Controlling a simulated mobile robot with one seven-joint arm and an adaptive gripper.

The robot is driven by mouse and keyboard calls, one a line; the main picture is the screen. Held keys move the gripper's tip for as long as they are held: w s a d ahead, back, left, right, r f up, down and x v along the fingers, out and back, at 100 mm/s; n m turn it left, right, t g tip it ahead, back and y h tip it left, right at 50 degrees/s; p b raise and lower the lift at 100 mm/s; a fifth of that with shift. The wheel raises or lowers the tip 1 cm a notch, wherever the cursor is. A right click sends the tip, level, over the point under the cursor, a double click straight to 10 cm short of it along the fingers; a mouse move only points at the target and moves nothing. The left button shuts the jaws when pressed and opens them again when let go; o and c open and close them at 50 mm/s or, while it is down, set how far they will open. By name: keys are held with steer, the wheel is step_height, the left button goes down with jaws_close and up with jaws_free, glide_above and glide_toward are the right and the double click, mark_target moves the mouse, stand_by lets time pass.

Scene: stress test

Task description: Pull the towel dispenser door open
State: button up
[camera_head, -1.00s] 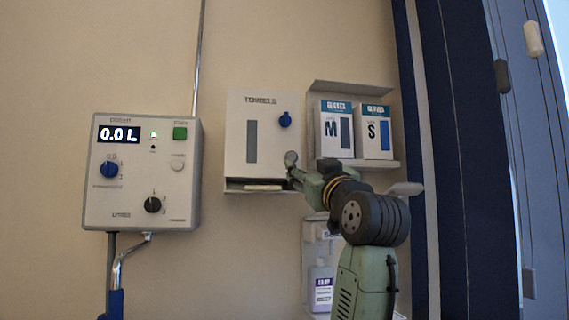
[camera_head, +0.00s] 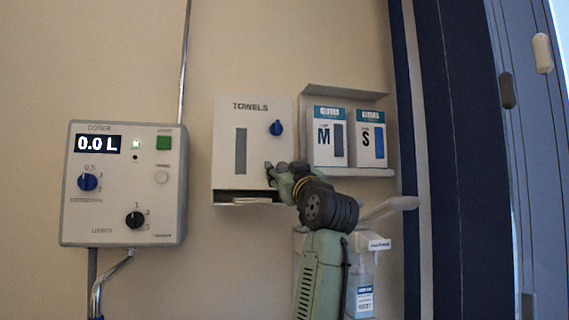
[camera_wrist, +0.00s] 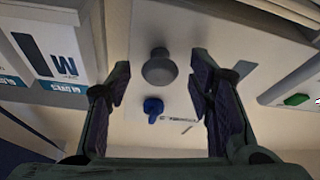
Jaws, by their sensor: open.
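The white towel dispenser (camera_head: 226,150), marked TOWELS, hangs on the wall with its door shut. A blue latch (camera_head: 277,128) is on the upper right of the door, and a dark slot with towels runs below. My gripper (camera_head: 275,172) is at the lower right of the door in the head view, covering part of it. In the wrist view, a round grey knob (camera_wrist: 160,67) on the door shows between the spread fingers of my gripper (camera_wrist: 162,80), with no clear contact. The blue latch (camera_wrist: 153,107) shows just below the knob there.
A shelf with glove boxes (camera_head: 327,140) is close on the right of the dispenser. A soap dispenser (camera_head: 364,290) hangs below it, partly behind my arm. A doser panel (camera_head: 123,180) reading 0.0 L is on the left, with clear wall between.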

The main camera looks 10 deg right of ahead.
steer(key=shift+w, duration=0.15)
steer(key=shift+c, duration=0.2)
jaws_close()
stand_by(0.4)
